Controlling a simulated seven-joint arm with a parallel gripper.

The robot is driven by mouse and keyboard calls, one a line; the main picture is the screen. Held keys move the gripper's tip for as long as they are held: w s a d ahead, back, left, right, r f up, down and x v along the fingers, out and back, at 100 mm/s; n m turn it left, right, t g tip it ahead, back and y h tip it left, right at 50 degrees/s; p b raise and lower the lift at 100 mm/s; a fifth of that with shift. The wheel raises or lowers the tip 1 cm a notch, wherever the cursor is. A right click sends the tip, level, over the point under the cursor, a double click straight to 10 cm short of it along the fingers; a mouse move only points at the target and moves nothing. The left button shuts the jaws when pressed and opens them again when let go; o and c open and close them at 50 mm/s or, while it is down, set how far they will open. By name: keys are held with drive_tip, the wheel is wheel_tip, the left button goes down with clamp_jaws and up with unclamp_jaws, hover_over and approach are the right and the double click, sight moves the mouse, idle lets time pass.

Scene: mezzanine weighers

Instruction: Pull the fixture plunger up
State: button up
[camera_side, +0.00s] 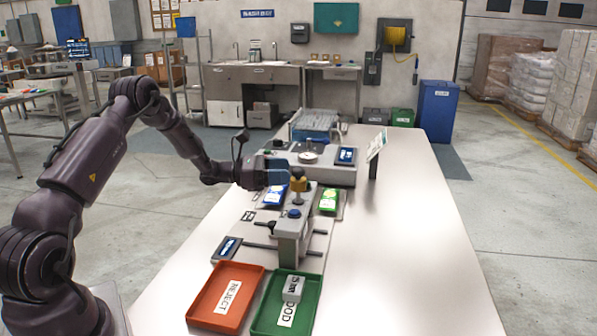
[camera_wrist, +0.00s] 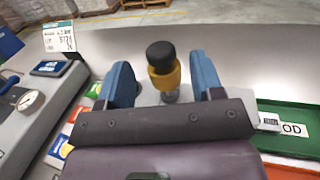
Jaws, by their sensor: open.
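The fixture plunger (camera_wrist: 163,69) has a black knob on a yellow collar, and in the wrist view it stands between the two blue fingers of my gripper (camera_wrist: 165,82). The fingers are spread, with a visible gap on each side of the collar. In the side view the yellow plunger (camera_side: 298,182) rises from the top of the grey fixture (camera_side: 290,238). My gripper (camera_side: 280,178) is at the plunger's height there, coming in from the left. The far finger is partly hidden in that view.
A red REJECT tray (camera_side: 258,272) and a green tray (camera_side: 310,327) with a small grey block lie at the table's near end. A weigher (camera_side: 340,174) with a small display stands behind the fixture. The right side of the white table (camera_side: 420,240) is clear.

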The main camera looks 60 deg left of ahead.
sight(299, 169)
drive_tip(key=shift+x, duration=2.25)
